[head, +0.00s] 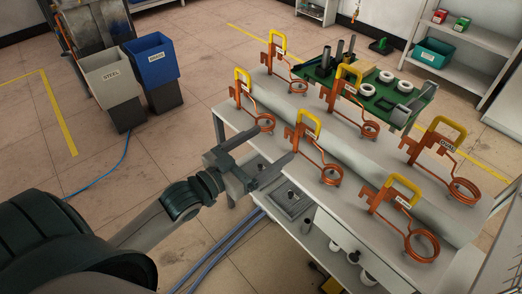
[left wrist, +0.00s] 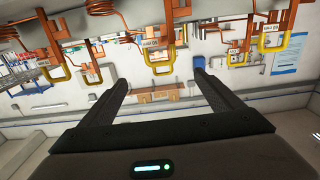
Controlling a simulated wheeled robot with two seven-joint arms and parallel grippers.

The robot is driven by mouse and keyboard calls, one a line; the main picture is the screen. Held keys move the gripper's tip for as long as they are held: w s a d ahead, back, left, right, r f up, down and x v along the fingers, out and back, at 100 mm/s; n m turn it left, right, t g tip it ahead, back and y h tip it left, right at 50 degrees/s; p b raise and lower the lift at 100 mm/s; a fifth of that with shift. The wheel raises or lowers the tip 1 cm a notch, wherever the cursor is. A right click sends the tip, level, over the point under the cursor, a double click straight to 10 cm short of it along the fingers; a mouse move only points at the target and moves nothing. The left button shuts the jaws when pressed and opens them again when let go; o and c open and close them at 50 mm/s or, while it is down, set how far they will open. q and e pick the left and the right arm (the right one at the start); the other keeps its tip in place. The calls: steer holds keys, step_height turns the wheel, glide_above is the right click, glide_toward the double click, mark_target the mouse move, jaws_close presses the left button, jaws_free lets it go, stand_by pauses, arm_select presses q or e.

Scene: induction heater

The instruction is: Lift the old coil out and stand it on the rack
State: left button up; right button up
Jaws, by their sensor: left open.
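Several copper coils with yellow handles stand on a pale stepped bench (head: 352,151) in the head view. They include a front-middle coil (head: 320,160), a back-left coil (head: 251,107), a front-right coil (head: 411,232) and a far-right coil (head: 440,150). I cannot tell which is the old coil. My left gripper (head: 275,143) is open and empty, left of the front-middle coil and near the bench's left edge. In the left wrist view the open fingers (left wrist: 160,84) have nothing between them; yellow handles (left wrist: 160,62) show upside down beyond. My right gripper is not in view.
A green tray (head: 420,103) with white rings and dark cylinders is behind the coils. A grey bin (head: 108,78) marked steel and a blue bin (head: 150,62) stand at the left. Shelves (head: 472,40) stand at the back right. Floor between bins and bench is clear.

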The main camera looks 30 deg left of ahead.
arm_select(q)
steer(key=shift+s+a, duration=0.25)
steer(key=shift+s, duration=0.4)
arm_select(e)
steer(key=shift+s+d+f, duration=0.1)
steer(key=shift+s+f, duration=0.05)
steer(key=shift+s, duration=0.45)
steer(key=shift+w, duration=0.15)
arm_select(q)
steer(key=s+a+f+n+g+y, duration=0.1)
steer(key=s+f+g+y, duration=0.15)
steer(key=f, duration=1.55)
steer(key=s+a+f+n+g+y, duration=0.1)
steer(key=a+f+g+y, duration=0.15)
steer(key=f, duration=1.45)
steer(key=s+d+f+g, duration=0.3)
steer(key=s+f, duration=0.6)
steer(key=f, duration=0.3)
steer(key=s+d+f+g, duration=0.3)
steer(key=s+d+f, duration=0.3)
steer(key=s+f, duration=0.3)
step_height(320, 180, down, 3)
steer(key=shift+s+d+r+g, duration=0.1)
steer(key=shift+s+d+g, duration=0.1)
steer(key=shift+s+g, duration=0.15)
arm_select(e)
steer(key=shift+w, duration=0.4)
